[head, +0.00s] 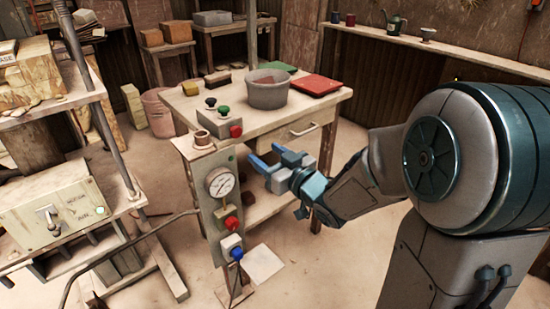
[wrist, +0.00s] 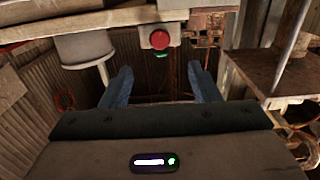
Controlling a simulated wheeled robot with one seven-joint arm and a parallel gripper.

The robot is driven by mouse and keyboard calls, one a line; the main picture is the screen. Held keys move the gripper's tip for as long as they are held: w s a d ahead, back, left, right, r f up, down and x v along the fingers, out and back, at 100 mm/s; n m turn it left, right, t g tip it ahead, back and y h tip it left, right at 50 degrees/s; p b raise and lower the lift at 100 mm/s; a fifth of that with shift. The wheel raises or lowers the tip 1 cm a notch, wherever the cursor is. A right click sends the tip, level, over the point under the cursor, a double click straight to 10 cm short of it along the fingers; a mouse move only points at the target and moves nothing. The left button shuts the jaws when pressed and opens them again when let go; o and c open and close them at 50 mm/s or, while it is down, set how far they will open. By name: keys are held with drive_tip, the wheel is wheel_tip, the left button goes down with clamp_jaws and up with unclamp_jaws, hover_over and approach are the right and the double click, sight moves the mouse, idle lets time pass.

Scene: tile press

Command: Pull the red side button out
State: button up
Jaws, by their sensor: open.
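A red button (head: 236,131) sticks out of the side of a small grey box (head: 213,125) on the table; the box has green and black knobs on top. Another red button (head: 231,223) is on the upright panel below the gauge. My gripper (head: 263,153) is open and empty in front of the table, right of the panel and apart from both buttons. In the wrist view a red button (wrist: 160,39) on a pale box shows ahead, above and between the open fingers (wrist: 160,70). I cannot tell for certain which red button this is.
The table (head: 262,128) holds a grey pot (head: 268,92) and a red flat block (head: 316,85). A gauge (head: 220,182) and a blue button (head: 237,253) are on the upright panel. A switch box (head: 55,215) stands at left. The floor at front right is clear.

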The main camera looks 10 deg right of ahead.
drive_tip(key=shift+v, duration=1.35)
drive_tip(key=s+d+r+m+g+h+p, duration=0.45)
drive_tip(key=d+r+h+p, duration=0.25)
drive_tip(key=d+h+p, duration=0.35)
drive_tip(key=s+r+g+p, duration=0.2)
drive_tip(key=s+p, duration=0.1)
drive_tip(key=s, duration=0.2)
drive_tip(key=s+a+r+m+g+p, duration=0.1)
drive_tip(key=s+r+g+p, duration=0.1)
drive_tip(key=s, duration=0.3)
drive_tip(key=s+r+m+g+p, duration=0.1)
drive_tip(key=s+r+g+p, duration=0.1)
drive_tip(key=s, duration=0.4)
drive_tip(key=shift+a+r+g+p, duration=0.2)
drive_tip(key=shift+a+g+p, duration=0.05)
drive_tip(key=shift+g+p, duration=0.6)
drive_tip(key=shift+m+y, duration=0.25)
